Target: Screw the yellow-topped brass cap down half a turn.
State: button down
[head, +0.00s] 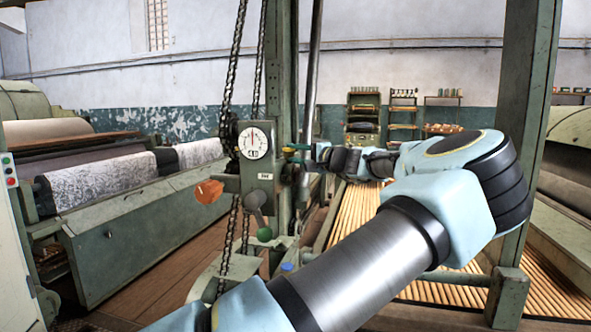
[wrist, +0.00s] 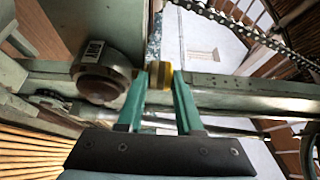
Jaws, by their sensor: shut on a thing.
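The yellow-topped brass cap (wrist: 160,76) shows in the wrist view between the tips of my gripper's two green fingers. My gripper (wrist: 159,84) is shut on it, one finger on each side. The fingers cover part of the cap, and its thread and any turn mark cannot be made out. In the head view my gripper (head: 296,153) reaches from the right to the side of the green gauge box (head: 258,163). The cap is too small and too covered there to make out clearly.
A round dark housing (wrist: 103,78) is close to the left finger in the wrist view. A hanging chain (head: 233,75), a white dial (head: 254,142) and an orange handle (head: 209,191) are around the gauge box. A green post (head: 278,70) stands behind.

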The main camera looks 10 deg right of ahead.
jog(key=m+h+b, duration=0.1)
jog(key=b, duration=0.2)
jog(key=f+m+t+h+b, duration=0.1)
jog(key=h+b, duration=0.1)
jog(key=b, duration=0.1)
jog(key=m+t+h+b, duration=0.1)
jog(key=h+b, duration=0.1)
jog(key=b, duration=0.1)
jog(key=shift+s+a+f, duration=0.15)
jog(key=shift+s+a, duration=0.05)
jog(key=shift+a, duration=0.15)
jog(key=h+b, duration=0.1)
jog(key=m+h+b, duration=0.1)
jog(key=b, duration=0.1)
jog(key=m+h+b, duration=0.1)
jog(key=b, duration=0.1)
jog(key=shift+a+r+t, duration=0.2)
jog(key=shift+r+t, duration=0.05)
jog(key=shift+t, duration=0.15)
jog(key=shift+r+m+h+b, duration=0.2)
jog(key=shift+m+h+b, duration=0.4)
jog(key=shift+b, duration=0.45)
jog(key=shift+r+h, duration=0.15)
jog(key=shift+h, duration=0.25)
jog(key=c, duration=0.8)
grip_release()
jog(key=shift+c, duration=0.2)
